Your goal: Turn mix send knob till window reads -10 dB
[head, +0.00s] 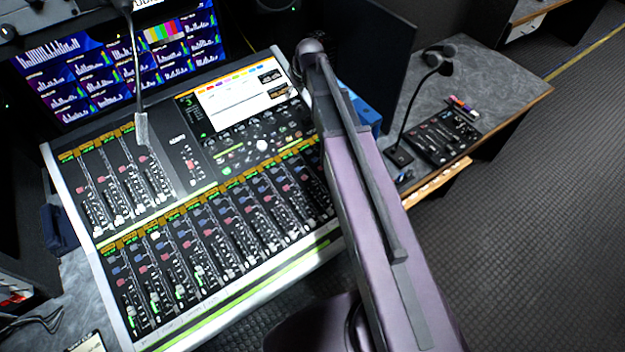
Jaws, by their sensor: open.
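The mixing console (165,165) fills the left and middle of the head view, with rows of faders and small displays. Its upper right section has a bright screen (235,100) and, below it, several small knobs, including a pale round knob (261,145). I cannot tell which control is the mix send knob, and no dB reading is legible at this size. My arm crosses the right side of the console and hides part of it. My gripper does not show; the arm's far end is at the console's upper right edge.
A monitor wall (120,55) stands behind the console. A gooseneck microphone (138,90) hangs over its upper left. At right, a grey desk (490,75) holds a second gooseneck microphone (437,60) and a small control panel (443,137). Open floor (540,220) lies at right.

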